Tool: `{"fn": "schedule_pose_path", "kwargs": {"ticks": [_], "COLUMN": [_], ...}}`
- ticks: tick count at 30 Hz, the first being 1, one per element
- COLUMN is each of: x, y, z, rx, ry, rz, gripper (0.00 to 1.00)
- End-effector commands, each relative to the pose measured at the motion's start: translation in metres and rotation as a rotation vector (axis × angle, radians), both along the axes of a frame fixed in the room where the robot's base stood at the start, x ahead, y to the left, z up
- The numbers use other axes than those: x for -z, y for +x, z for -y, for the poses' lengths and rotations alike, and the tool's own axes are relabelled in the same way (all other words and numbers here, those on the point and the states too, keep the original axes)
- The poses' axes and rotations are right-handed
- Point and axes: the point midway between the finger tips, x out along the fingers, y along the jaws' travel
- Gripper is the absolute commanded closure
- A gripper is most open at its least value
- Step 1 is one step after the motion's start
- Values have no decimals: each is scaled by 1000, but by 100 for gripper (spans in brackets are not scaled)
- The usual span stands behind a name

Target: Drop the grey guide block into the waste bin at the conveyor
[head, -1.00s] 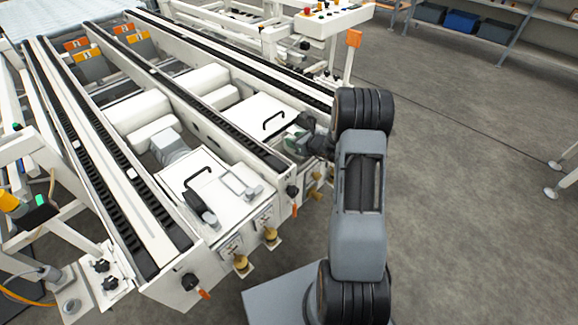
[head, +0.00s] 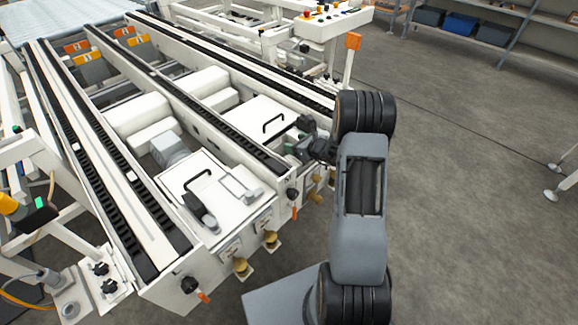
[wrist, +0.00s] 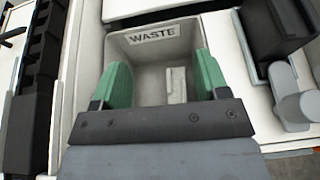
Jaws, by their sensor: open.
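The waste bin (wrist: 154,37) is a pale box with a WASTE label on its far inner wall, directly beneath my gripper in the wrist view. My gripper (wrist: 163,76) is open, its two green fingers spread apart over the bin's mouth. A small pale grey block, which looks like the guide block (wrist: 176,86), shows between the fingers, inside the bin and apart from both fingers. Its lower end is hidden by my gripper's body. In the head view my gripper (head: 304,146) is at the near right end of the conveyor, partly hidden by my arm; I cannot make out the bin there.
A black box-shaped part (wrist: 278,40) and a grey cylindrical fitting (wrist: 296,98) stand close right of the bin. A black conveyor chain (wrist: 32,90) runs along the left. In the head view, a white cover with a black handle (head: 273,123) lies beside my gripper. Floor at right is clear.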

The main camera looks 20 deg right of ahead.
Motion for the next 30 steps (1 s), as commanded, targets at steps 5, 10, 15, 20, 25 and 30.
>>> {"fn": "schedule_pose_path", "kwargs": {"ticks": [5,10,15,20,25,30], "x": [-16,-30,-41,-47,-50,-51], "y": [-27,-58,-83,-100,-108,-110], "z": [13,26,37,44,47,47], "rx": [5,4,4,2,1,0], "ry": [-1,0,0,0,0,0], "rz": [1,1,2,1,2,2], "gripper": [32,32,32,32,32,32]}}
